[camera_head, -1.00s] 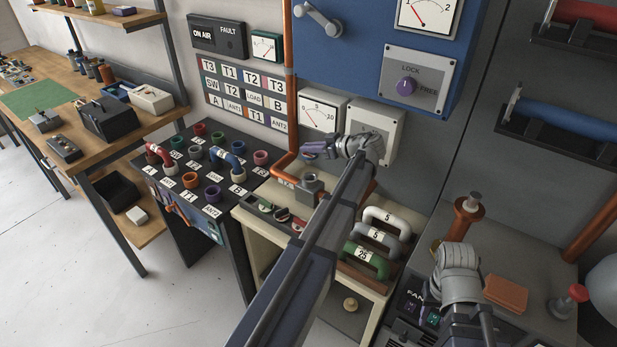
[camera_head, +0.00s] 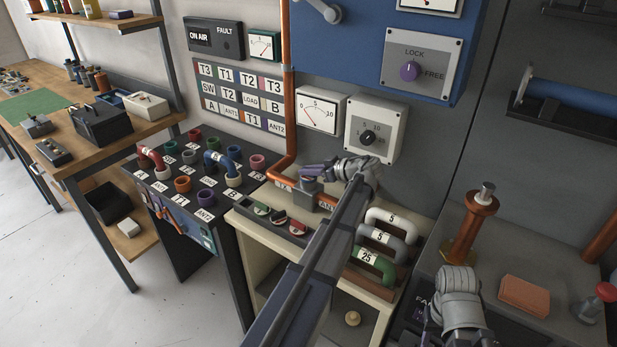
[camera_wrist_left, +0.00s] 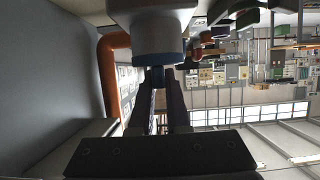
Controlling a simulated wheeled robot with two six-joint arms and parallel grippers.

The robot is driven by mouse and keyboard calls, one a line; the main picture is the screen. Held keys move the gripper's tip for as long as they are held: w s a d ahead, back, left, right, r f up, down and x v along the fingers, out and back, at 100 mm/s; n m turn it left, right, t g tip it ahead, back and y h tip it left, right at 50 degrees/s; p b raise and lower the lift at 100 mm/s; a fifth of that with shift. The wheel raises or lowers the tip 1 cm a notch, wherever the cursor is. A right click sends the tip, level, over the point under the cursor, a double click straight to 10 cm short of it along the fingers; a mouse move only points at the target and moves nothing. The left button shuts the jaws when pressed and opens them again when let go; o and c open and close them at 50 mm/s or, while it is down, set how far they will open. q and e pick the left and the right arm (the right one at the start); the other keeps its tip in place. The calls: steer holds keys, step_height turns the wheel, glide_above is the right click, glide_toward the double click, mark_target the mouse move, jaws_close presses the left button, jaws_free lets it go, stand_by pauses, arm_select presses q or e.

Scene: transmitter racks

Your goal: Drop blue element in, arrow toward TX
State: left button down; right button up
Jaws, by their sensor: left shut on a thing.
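My left gripper (camera_head: 312,170) is just above the grey line socket (camera_head: 308,187), which stands in the copper pipe run. In the left wrist view its fingers (camera_wrist_left: 160,90) are shut on the small knob of the blue element (camera_wrist_left: 158,73). The element's blue rim meets the mouth of the grey round socket body (camera_wrist_left: 157,32); how deep it sits and its arrow cannot be seen. A tray (camera_head: 268,222) in front of the socket holds green and red elements. My right arm's end (camera_head: 458,292) is at lower right; its fingertips are hidden.
A patch panel (camera_head: 190,185) with coloured sockets and U-links lies left. Green, grey and white handled links (camera_head: 375,262) stand right of the tray. A meter (camera_head: 320,110) and a dial box (camera_head: 374,128) are on the wall behind. A copper-coloured post (camera_head: 472,228) stands right.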

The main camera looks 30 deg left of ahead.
arm_select(q)
steer(key=c, duration=0.9)
jaws_free()
steer(key=shift+d+r+p, duration=0.2)
steer(key=shift+d+p, duration=0.05)
steer(key=shift+p, duration=0.05)
steer(key=w+p+v, duration=0.1)
steer(key=p+v, duration=0.3)
steer(key=v, duration=0.7)
steer(key=shift+s+d, duration=0.25)
steer(key=shift+s, duration=0.25)
steer(key=shift+s+f, duration=0.1)
